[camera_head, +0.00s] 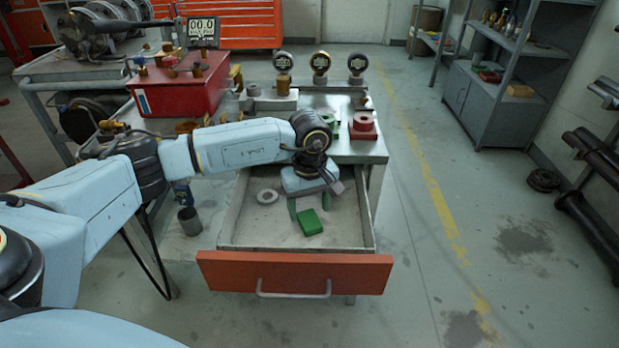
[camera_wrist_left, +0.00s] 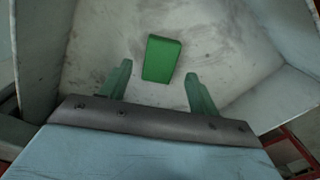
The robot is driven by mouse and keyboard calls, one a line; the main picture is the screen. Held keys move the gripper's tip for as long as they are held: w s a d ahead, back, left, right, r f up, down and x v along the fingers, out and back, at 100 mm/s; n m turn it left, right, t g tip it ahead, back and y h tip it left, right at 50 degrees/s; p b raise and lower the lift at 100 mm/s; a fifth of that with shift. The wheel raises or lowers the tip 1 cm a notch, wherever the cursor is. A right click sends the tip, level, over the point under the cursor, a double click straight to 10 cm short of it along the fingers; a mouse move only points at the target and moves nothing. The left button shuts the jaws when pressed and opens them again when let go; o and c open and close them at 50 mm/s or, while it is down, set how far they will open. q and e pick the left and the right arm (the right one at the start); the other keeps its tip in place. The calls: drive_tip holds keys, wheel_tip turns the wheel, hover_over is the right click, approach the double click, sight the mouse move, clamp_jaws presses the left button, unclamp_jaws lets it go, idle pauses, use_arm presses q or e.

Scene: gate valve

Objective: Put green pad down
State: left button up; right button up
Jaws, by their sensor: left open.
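The green pad (camera_head: 310,223) lies in the open drawer (camera_head: 296,277), toward its front and middle. In the left wrist view the green pad (camera_wrist_left: 161,58) rests on the drawer floor, just beyond the fingertips and between their lines. My left gripper (camera_head: 309,206) reaches down into the drawer behind the pad. In the left wrist view its two green fingers (camera_wrist_left: 158,84) stand apart with nothing between them. The exact gap between fingertips and pad is hard to tell. My right gripper is not in either view.
A pale ring (camera_head: 267,196) lies in the drawer left of the gripper. Drawer walls surround the gripper. On the bench behind stand a red block with a ring (camera_head: 363,125), a green part (camera_head: 329,121) and several gauges (camera_head: 320,64). A grey cup (camera_head: 190,221) stands left of the drawer.

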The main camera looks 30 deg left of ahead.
sight(310, 219)
use_arm(q)
wheel_tip(310, 219, up, 9)
drive_tip(key=p, duration=0.2)
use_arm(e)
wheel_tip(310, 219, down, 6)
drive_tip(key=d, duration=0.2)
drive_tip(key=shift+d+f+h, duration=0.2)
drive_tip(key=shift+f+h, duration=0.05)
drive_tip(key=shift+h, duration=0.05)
